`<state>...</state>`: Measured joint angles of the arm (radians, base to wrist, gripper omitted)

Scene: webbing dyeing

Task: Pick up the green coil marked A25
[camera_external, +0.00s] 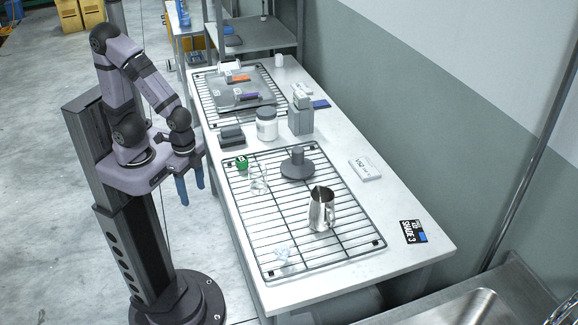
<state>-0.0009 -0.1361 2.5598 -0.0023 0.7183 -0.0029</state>
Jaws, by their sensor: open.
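My gripper (190,190) has blue fingers pointing down, apart and empty. It hangs off the left side of the table, left of the coil and not touching it.
A clear glass (258,179) stands close to the coil. A grey weight (297,165) and a metal pitcher (320,210) stand on the wire rack (270,262). A dark block (231,136) and white jar (266,124) are behind.

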